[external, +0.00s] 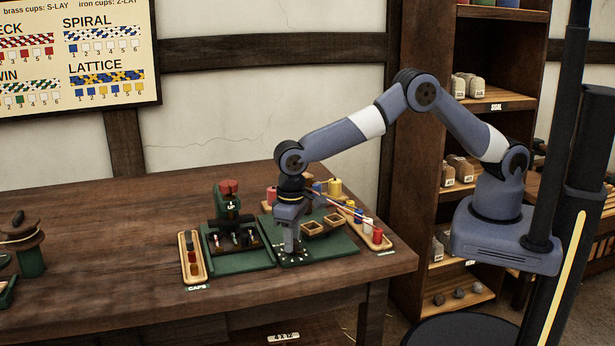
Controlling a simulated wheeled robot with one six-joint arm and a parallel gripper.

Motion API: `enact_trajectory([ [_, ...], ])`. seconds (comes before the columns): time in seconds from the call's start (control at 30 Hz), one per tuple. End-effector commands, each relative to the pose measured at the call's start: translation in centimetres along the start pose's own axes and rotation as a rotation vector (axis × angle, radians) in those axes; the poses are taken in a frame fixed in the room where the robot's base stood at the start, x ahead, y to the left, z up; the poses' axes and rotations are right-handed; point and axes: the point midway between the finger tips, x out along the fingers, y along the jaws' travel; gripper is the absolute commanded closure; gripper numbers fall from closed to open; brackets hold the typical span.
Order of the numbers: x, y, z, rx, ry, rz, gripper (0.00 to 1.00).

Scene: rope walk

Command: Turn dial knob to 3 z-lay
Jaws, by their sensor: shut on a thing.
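My gripper (289,243) points straight down over the front of the green machine base (341,245) on the wooden table. It is shut on the dial knob, which is mostly hidden between and behind the fingers. The dark dial plate (291,259) with small white marks shows around the fingertips. The marks are too small to read, so I cannot tell which setting the knob points to.
A tray of caps (187,260) stands left of the base. A small press with a red top (229,190) stands at the left rear. Open wooden boxes (313,229) and a tray of coloured spools (377,237) lie to the right. The left tabletop (110,235) is mostly clear.

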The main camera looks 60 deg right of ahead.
Motion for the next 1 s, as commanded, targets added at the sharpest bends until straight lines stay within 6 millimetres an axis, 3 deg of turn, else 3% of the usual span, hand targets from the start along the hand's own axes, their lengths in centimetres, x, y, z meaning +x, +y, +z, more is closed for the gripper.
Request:
enact_trajectory([
  [0.5,-0.06,-0.03,0.01,0.021,0.001,-0.001,0.94],
  [0.53,-0.06,-0.03,0.01,0.021,0.001,-0.001,0.71],
  [0.8,-0.03,-0.02,0.00,0.020,0.001,0.000,0.50],
  [1.0,-0.04,-0.01,0.00,0.020,0.000,0.000,0.50],
])
